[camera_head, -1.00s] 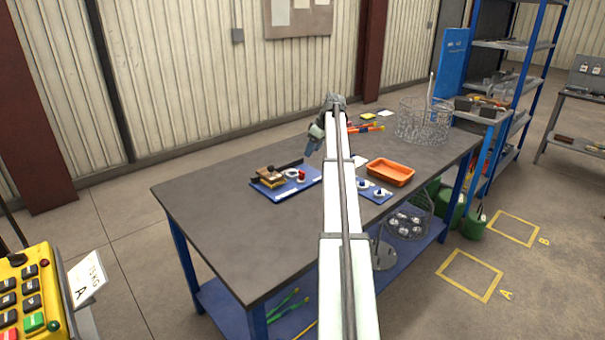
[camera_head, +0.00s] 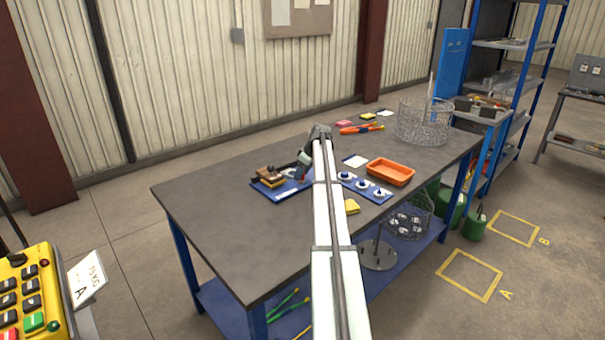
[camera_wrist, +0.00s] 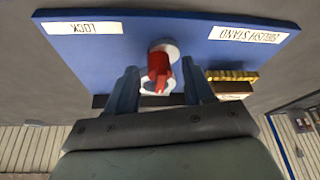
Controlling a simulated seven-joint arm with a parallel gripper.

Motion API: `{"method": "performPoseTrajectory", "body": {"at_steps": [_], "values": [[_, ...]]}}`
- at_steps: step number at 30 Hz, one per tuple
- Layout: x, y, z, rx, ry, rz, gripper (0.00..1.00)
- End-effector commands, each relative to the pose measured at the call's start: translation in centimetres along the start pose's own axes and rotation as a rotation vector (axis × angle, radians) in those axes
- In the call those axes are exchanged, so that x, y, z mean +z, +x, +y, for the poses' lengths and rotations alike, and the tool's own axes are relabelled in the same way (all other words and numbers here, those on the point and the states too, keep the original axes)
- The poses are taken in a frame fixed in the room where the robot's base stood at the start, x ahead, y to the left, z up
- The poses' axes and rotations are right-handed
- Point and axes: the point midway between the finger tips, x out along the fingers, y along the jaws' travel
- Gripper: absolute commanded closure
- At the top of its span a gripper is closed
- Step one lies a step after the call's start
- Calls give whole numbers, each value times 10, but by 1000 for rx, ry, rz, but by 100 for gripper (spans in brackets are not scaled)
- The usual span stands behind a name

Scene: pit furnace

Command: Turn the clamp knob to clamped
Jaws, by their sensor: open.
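The red knob (camera_wrist: 159,68) sits on a pale round base on a blue board (camera_wrist: 120,52) in the wrist view. Its red handle points down the picture. My gripper (camera_wrist: 160,78) is open, with one finger on each side of the knob and gaps visible between. In the head view my gripper (camera_head: 303,166) is low over the right part of the blue board (camera_head: 285,194) and hides the knob. Upside-down white labels, "LOCK" (camera_wrist: 82,28) and apparently "BRUSH STAND" (camera_wrist: 248,34), are on the board.
A brush-like block (camera_head: 270,176) stands on the board's left part. To the right are a blue board with several round dials (camera_head: 377,198), an orange tray (camera_head: 390,172) and a yellow pad (camera_head: 352,206). The tabletop's front left (camera_head: 220,225) is clear.

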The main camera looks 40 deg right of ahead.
Motion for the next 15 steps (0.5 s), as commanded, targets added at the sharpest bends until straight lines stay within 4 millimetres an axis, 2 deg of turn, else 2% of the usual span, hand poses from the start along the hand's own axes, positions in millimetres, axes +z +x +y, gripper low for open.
{"method": "performPoseTrajectory", "body": {"at_steps": [9, 15], "values": [[0, 2, 0, 0, 0, 0, 48], [0, 2, 0, 0, 0, 0, 66]]}}
